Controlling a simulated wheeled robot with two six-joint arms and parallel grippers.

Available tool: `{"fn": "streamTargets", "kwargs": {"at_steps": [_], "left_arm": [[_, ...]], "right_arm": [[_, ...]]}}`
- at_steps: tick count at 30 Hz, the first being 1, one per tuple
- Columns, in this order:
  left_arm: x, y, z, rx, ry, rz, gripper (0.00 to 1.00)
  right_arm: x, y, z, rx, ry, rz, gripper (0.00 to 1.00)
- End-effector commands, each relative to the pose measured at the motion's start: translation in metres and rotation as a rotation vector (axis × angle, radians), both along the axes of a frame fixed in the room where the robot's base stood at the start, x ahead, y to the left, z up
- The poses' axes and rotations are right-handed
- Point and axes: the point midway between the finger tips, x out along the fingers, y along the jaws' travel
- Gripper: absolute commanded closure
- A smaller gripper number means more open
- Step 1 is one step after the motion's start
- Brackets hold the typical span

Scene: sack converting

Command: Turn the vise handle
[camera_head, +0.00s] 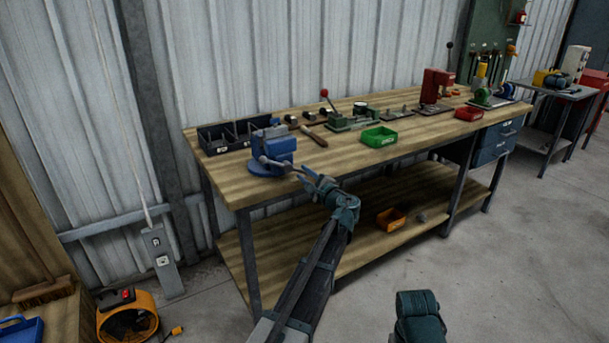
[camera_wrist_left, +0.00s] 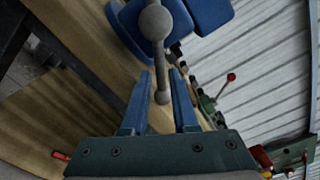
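The blue bench vise (camera_head: 280,146) stands on the near left corner of the wooden workbench (camera_head: 355,152). Its grey vise handle (camera_head: 273,162) is a bar at the front of the vise. In the left wrist view the vise (camera_wrist_left: 209,12) is at the top, and the handle (camera_wrist_left: 160,92) runs down from a round grey boss. My left gripper (camera_head: 308,177) is in front of the vise. In the wrist view its fingers (camera_wrist_left: 161,78) are apart, with the handle's end between them and gaps visible on both sides. My right gripper is not visible; only part of my right arm shows.
A black divided bin (camera_head: 224,138) stands behind the vise. A hammer (camera_head: 315,135), a green tray (camera_head: 379,137) and a green tool with a red-knobbed lever (camera_head: 345,122) lie to the right. The floor in front is clear.

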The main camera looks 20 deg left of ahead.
Motion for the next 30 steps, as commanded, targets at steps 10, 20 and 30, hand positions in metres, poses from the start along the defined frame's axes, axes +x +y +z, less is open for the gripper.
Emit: {"fn": "streamTargets", "kwargs": {"at_steps": [10,20,30], "left_arm": [[0.001,0.001,0.001,0.003,0.000,0.001,0.51],[-0.025,-0.030,0.001,0.004,-0.001,-0.001,0.51],[-0.067,-0.086,0.001,0.004,-0.001,-0.002,0.51]], "right_arm": [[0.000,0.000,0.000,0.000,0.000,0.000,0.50],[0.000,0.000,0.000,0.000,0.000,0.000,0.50],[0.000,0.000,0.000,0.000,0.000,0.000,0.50]]}}
